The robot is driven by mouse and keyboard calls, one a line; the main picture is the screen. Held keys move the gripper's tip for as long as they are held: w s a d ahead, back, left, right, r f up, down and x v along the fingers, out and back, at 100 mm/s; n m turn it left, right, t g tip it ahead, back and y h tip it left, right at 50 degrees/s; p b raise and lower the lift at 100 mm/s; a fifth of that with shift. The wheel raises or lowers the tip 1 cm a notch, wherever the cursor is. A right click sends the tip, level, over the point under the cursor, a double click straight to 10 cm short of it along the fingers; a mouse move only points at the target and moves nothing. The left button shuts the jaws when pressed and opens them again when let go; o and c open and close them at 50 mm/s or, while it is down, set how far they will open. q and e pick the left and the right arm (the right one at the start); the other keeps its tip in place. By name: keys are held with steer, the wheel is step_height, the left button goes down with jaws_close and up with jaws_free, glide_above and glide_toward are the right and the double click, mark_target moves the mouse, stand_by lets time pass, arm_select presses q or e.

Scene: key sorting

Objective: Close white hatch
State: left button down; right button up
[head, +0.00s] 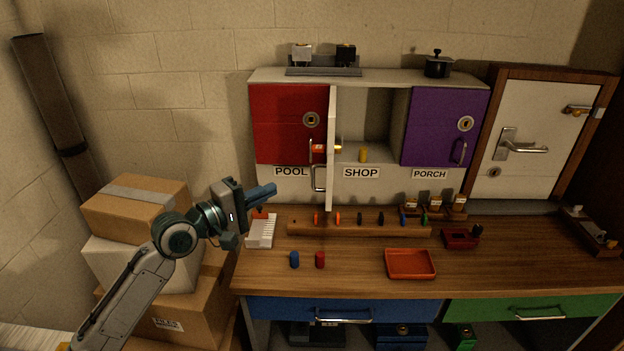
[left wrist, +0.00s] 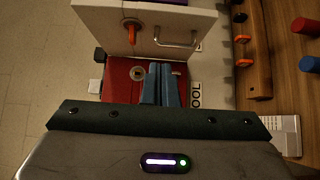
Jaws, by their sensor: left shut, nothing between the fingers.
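The white hatch (head: 331,185) of the middle SHOP compartment (head: 378,115) stands open, swung outward and seen nearly edge-on in the head view. Its bar handle (head: 318,178) and an orange-red key (head: 318,149) in its lock are on the face toward the red door. In the left wrist view the hatch (left wrist: 150,42) fills the top, with its handle (left wrist: 176,40) and the key (left wrist: 132,30). My left gripper (head: 274,190) is shut and empty, left of the hatch and apart from it. Its blue fingers (left wrist: 163,85) show before the red door. My right gripper is out of view.
The red POOL door (head: 290,122) and purple PORCH door (head: 440,128) are closed. A yellow cylinder (head: 363,155) is inside the compartment. Below are a wooden key rack (head: 360,229), a red tray (head: 410,263) and two small cylinders (head: 320,260). Boxes (head: 135,210) stand at left.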

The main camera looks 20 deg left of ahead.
arm_select(q)
steer(key=w+d+p, duration=0.3)
steer(key=w+d, duration=0.4)
steer(key=d, duration=0.1)
steer(key=shift+w+p, duration=0.3)
steer(key=shift+p, duration=0.05)
stand_by(0.4)
